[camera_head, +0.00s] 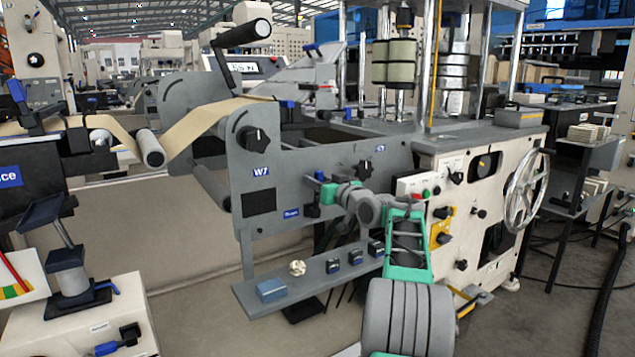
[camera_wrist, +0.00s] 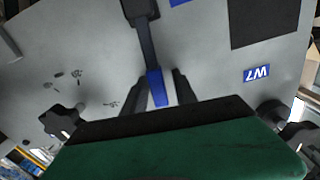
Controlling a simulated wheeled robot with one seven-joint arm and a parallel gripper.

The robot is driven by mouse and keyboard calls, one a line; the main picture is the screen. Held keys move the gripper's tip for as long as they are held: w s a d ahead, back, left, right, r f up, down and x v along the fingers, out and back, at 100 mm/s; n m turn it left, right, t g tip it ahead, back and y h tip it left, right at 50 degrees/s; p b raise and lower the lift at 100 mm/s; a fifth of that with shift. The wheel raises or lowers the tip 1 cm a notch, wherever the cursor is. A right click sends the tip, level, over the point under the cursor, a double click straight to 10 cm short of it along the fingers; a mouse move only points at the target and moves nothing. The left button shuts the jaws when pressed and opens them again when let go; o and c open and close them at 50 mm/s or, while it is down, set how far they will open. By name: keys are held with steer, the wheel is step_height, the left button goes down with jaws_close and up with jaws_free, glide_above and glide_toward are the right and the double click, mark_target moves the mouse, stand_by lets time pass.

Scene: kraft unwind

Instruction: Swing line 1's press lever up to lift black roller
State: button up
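The press lever shows as a dark arm (camera_wrist: 140,25) with a blue tip (camera_wrist: 155,88) in the wrist view, against the grey side plate. In the head view its blue end (camera_head: 320,176) is just left of my gripper (camera_head: 330,191). My gripper's two dark fingers (camera_wrist: 158,95) stand apart, one on each side of the blue tip, with a visible gap on the right. Contact with the lever cannot be made out. A black roller (camera_head: 243,34) sits on a dark arm above the W7 side plate (camera_head: 262,205) in the head view.
A shelf (camera_head: 320,278) with small boxes juts out below the lever. Black knobs (camera_head: 254,139) stick out of the plate. A cream cabinet with a handwheel (camera_head: 526,190) stands right of my arm. Brown paper web (camera_head: 200,130) runs left from the plate.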

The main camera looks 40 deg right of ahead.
steer(key=shift+o, duration=0.4)
steer(key=shift+s+d, duration=0.1)
steer(key=shift+s, duration=0.1)
steer(key=s+p, duration=0.1)
steer(key=s, duration=0.6)
steer(key=shift+s+a, duration=0.25)
